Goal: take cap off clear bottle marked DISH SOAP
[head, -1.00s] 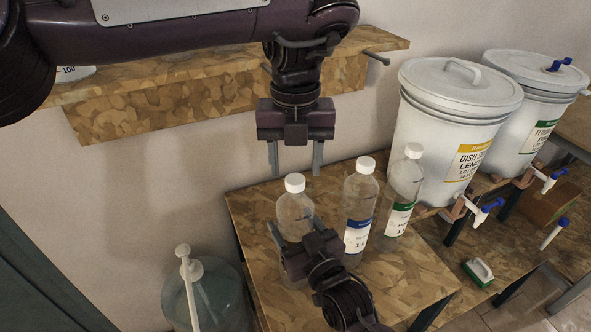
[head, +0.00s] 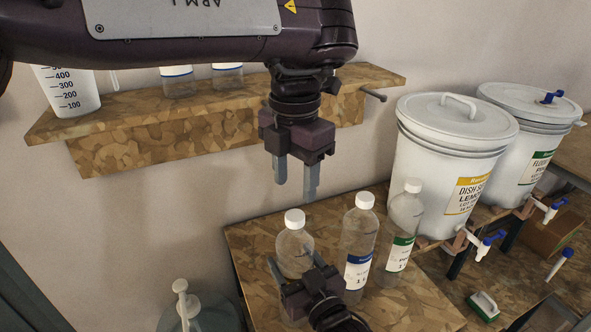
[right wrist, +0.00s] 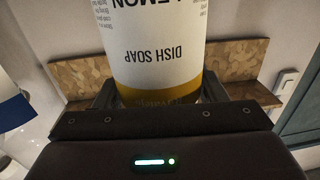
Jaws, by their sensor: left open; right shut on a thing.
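The clear bottle marked DISH SOAP (head: 291,245) stands upright at the left of the low wooden table, with its white cap (head: 295,218) on. Its white and yellow label (right wrist: 158,50) reads upside down in the right wrist view; in the head view the label is not visible. My right gripper (head: 294,265) is shut around the body of this bottle, one finger on each side. My left gripper (head: 296,180) hangs above the cap, fingers pointing down, open and empty, clear of it.
A blue-labelled bottle (head: 358,243) and a green-labelled bottle (head: 403,230), both white-capped, stand close to the right. White drums (head: 425,175) with taps stand beyond. A wooden shelf (head: 215,125) is behind my left arm. A pump jug (head: 182,287) is at lower left.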

